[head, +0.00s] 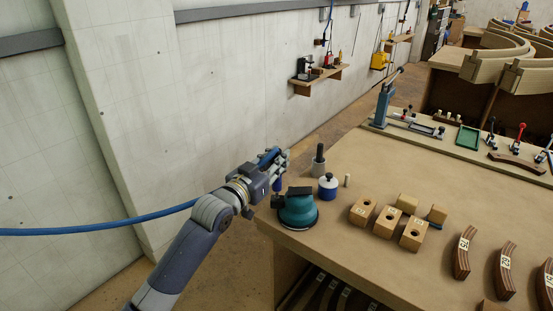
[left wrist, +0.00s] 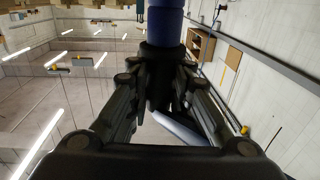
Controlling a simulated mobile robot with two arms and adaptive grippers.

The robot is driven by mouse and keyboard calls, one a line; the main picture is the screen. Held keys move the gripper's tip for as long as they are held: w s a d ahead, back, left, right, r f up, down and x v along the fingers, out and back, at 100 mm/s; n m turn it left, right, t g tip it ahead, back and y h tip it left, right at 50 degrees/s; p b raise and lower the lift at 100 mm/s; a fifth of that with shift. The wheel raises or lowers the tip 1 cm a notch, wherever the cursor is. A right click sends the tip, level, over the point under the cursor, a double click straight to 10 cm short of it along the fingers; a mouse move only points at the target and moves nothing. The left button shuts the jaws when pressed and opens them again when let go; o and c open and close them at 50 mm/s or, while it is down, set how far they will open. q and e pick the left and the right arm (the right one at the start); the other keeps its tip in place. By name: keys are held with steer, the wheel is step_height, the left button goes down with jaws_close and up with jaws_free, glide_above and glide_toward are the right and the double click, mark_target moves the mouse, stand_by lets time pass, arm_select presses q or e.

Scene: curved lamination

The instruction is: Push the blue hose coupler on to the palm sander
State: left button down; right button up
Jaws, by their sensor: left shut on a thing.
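The teal palm sander (head: 298,210) stands at the near left corner of the workbench, with a black part on top and a dark stub on its left side. My left gripper (head: 278,166) is just above and left of it, shut on the blue hose coupler (head: 277,185). Blue shows above and below the fingers. In the left wrist view the blue piece (left wrist: 165,22) rises beyond the dark fingers (left wrist: 162,88). The coupler's lower end is close to the sander's left side; I cannot tell whether they touch. My right gripper is not in view.
The blue hose (head: 100,228) runs in from the left behind my wrist. A blue-and-white pot (head: 328,187) and a grey cylinder (head: 318,160) stand behind the sander. Wooden blocks (head: 363,209) and curved numbered pieces (head: 464,252) lie to the right. The bench (head: 350,250) is bare in front.

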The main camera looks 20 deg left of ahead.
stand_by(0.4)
arm_select(q)
steer(key=shift+f, duration=0.4)
stand_by(0.9)
steer(key=shift+f, duration=0.55)
stand_by(0.4)
steer(key=shift+p, duration=0.3)
stand_by(0.5)
steer(key=shift+f, duration=0.6)
stand_by(0.5)
steer(key=shift+r, duration=0.25)
stand_by(0.7)
steer(key=shift+p, duration=0.65)
stand_by(0.8)
steer(key=shift+f, duration=0.4)
stand_by(0.6)
